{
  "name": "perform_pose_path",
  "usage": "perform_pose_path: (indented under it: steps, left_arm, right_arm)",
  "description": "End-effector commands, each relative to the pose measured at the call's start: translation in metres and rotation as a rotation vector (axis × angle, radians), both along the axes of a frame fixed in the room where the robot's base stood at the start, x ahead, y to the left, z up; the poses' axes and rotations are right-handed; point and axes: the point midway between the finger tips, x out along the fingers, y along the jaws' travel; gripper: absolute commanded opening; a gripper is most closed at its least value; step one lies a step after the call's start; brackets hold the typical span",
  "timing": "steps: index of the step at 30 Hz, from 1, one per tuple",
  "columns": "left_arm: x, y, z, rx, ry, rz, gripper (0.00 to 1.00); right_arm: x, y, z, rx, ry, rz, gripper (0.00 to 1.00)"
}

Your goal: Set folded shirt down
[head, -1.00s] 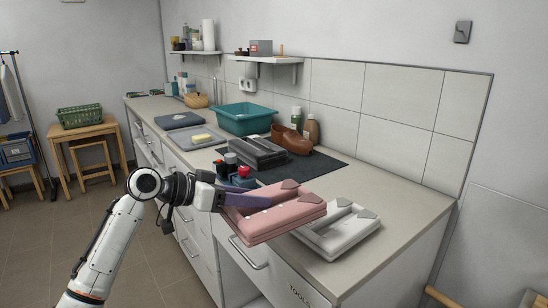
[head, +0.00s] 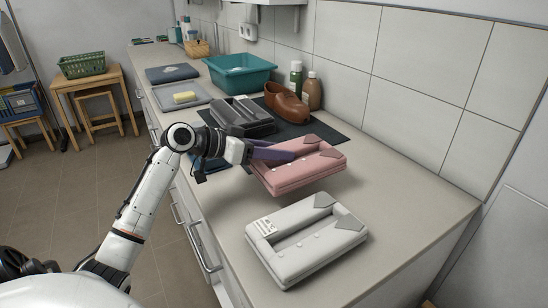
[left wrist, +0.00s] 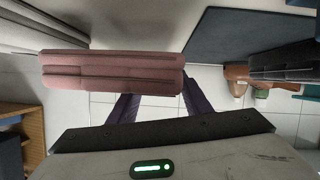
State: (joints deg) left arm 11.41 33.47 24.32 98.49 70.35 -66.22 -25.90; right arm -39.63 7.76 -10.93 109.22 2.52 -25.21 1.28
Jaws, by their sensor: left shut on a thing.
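My left gripper (head: 288,154) is shut on the pink folded shirt (head: 305,176), gripping it at its left side. The pink shirt is roughly level, over the counter beside the front corner of the dark mat. It appears raised a little, but the exact gap to the counter is unclear. In the left wrist view the pink shirt (left wrist: 112,72) lies across the purple-grey fingers (left wrist: 160,104), seen edge-on. A white folded shirt (head: 325,252) lies on the counter (head: 405,200), nearer to me and apart from the pink one. My right gripper is not in view.
A teal basin (head: 240,75) and a grey tray (head: 180,97) stand farther back. Counter to the right of both shirts is bare.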

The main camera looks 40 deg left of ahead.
Motion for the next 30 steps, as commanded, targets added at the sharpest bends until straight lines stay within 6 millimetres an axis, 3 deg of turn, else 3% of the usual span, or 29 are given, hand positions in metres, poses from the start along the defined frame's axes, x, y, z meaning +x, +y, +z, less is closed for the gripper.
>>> perform_pose_path:
  steps: [10, 23, 24, 27, 30]
  left_arm:
    - [0.0, 0.0, -0.04, -0.005, -0.002, 0.002, 0.17]
    - [0.0, 0.001, -0.049, -0.001, -0.004, 0.002, 0.17]
    - [0.0, 0.0, -0.049, 0.0, -0.001, 0.001, 0.48]
    - [0.0, 0.0, -0.049, 0.0, -0.001, 0.001, 0.63]
    - [0.0, 0.001, -0.049, 0.0, -0.002, 0.002, 0.63]
  right_arm:
    - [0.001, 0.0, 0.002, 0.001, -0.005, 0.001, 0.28]
    - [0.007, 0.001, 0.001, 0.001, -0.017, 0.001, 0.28]
    - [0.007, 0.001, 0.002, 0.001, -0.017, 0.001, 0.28]
    - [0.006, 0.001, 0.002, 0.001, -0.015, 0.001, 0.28]
    - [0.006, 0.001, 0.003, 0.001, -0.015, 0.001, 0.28]
